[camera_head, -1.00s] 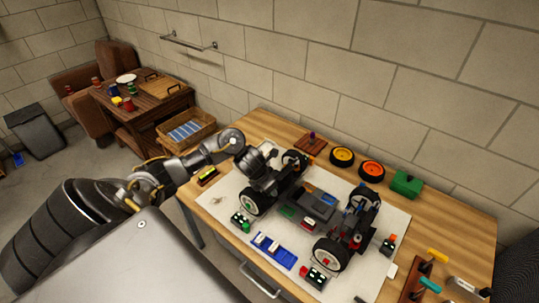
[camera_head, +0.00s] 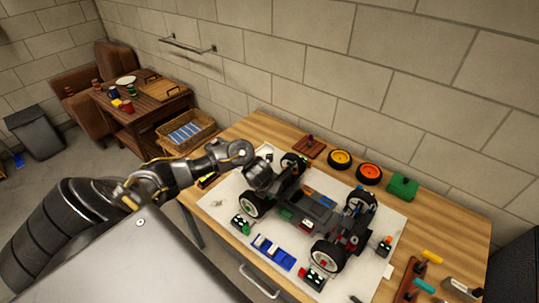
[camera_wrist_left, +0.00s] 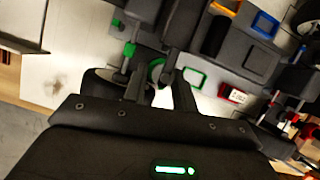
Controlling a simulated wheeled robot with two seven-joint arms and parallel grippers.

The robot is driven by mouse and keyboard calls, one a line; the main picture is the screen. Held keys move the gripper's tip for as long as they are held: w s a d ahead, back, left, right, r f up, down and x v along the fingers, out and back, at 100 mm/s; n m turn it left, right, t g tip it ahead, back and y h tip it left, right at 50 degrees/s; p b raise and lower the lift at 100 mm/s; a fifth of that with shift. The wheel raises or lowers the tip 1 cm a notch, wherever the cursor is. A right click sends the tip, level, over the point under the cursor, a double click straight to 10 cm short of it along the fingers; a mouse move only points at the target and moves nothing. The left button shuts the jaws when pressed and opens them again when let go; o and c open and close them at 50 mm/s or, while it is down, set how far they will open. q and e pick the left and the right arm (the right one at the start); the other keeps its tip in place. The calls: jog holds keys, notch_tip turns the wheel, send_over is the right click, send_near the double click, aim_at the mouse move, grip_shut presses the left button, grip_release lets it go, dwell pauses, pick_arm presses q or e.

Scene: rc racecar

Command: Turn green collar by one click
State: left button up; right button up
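The green collar (camera_wrist_left: 155,70) is a small green ring in the left wrist view, on a pale round part of the racecar. My left gripper (camera_wrist_left: 158,78) has its two dark fingers apart, with the collar showing between them near the tips. I cannot tell whether either finger touches it. In the head view the racecar (camera_head: 315,205) stands on a white sheet, and my left gripper (camera_head: 272,180) is over its left end beside a wheel; the collar is hidden there. My right gripper is not in view.
Small parts with green and red pieces lie near the car. Tools (camera_head: 430,275) are at the right. A block wall stands behind.

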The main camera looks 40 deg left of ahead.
pick_arm(q)
jog(key=o, duration=0.4)
jog(key=p+v, duration=0.3)
jog(key=v, duration=0.8)
jog(key=shift+p, duration=0.35)
jog(key=shift+f, duration=0.1)
